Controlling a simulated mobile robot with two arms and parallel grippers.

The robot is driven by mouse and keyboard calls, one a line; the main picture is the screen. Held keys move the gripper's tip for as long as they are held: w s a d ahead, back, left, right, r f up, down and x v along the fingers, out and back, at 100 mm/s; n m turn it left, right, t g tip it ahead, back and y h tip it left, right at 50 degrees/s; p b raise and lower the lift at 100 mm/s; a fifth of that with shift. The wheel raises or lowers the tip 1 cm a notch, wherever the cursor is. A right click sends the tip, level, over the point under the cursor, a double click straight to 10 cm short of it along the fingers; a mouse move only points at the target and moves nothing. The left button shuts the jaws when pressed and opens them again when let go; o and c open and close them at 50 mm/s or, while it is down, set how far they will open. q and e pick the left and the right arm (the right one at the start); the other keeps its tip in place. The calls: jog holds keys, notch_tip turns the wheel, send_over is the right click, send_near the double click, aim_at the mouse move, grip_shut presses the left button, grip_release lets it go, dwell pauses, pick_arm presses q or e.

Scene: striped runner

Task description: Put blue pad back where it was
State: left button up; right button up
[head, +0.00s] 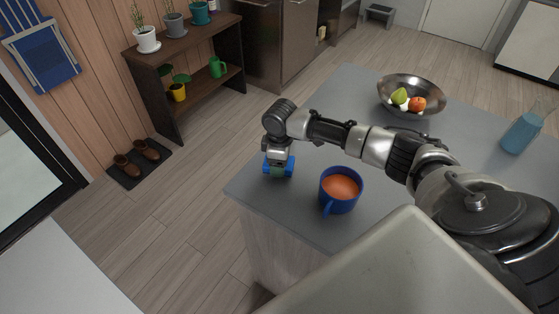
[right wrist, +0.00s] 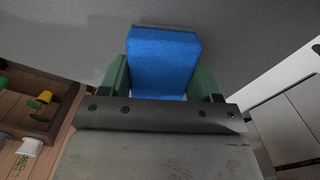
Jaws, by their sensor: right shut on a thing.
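The blue pad (head: 289,166) is between the fingers of my right gripper (head: 278,171), over the counter (head: 245,188) near its left corner. In the right wrist view the blue pad (right wrist: 163,62) fills the space between two green fingers, which are shut on it. I cannot tell whether the pad touches the counter or is held just above it. The gripper hides part of the pad in the head view. My left gripper is not in view.
A blue mug (head: 338,203) of orange drink stands just right of the gripper. A metal bowl (head: 427,86) with fruit is farther back, and a bottle of blue liquid (head: 522,132) is at the far right. Plant shelves (head: 190,45) stand beyond the floor.

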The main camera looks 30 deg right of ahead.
jog(key=shift+f, duration=0.5)
jog(key=o, duration=0.9)
jog(key=shift+r, duration=0.1)
